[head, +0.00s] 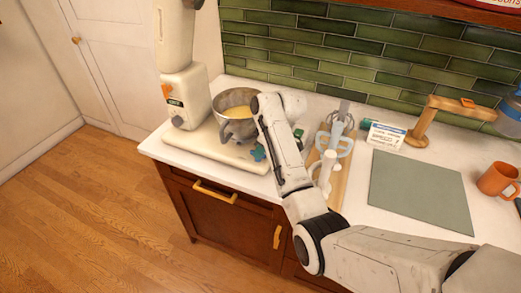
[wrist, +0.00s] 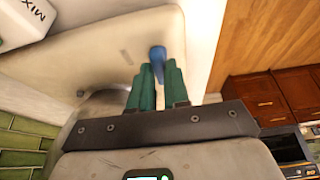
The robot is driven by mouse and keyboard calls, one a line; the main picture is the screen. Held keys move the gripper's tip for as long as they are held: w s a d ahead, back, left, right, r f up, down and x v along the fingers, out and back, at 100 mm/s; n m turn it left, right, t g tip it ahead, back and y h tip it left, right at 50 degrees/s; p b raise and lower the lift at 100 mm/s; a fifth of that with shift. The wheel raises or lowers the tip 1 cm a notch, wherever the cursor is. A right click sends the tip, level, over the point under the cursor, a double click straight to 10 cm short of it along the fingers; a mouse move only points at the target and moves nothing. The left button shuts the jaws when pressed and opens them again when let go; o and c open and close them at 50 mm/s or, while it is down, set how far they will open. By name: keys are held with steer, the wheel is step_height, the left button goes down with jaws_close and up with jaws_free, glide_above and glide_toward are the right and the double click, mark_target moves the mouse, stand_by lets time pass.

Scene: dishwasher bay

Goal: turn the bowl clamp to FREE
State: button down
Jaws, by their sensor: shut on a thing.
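The bowl clamp is a small blue lever (wrist: 157,53) at the edge of the mixer's pale base (wrist: 110,40) in the wrist view. My gripper (wrist: 159,66) has its green fingers shut on this lever, one on each side. The lever's lower part is hidden between the fingers. In the head view the cream mixer (head: 182,95) stands at the left of the counter. Its steel bowl (head: 225,100) holds something yellow. A small teal shape at the base's front right is partly hidden by my arm. I cannot read any FREE mark.
Right of my arm are a wooden board (head: 337,190) with whisk-like tools, a small card (head: 385,135), a wooden stand (head: 425,120), a grey-green mat (head: 420,190) and an orange mug (head: 497,179). A green tiled wall (head: 340,50) is behind. Floor at left is clear.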

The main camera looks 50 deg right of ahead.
stand_by(0.4)
steer(key=c, duration=1.1)
jaws_free()
steer(key=v, duration=1)
steer(key=shift+s+d+r, duration=0.15)
steer(key=shift+r, duration=0.2)
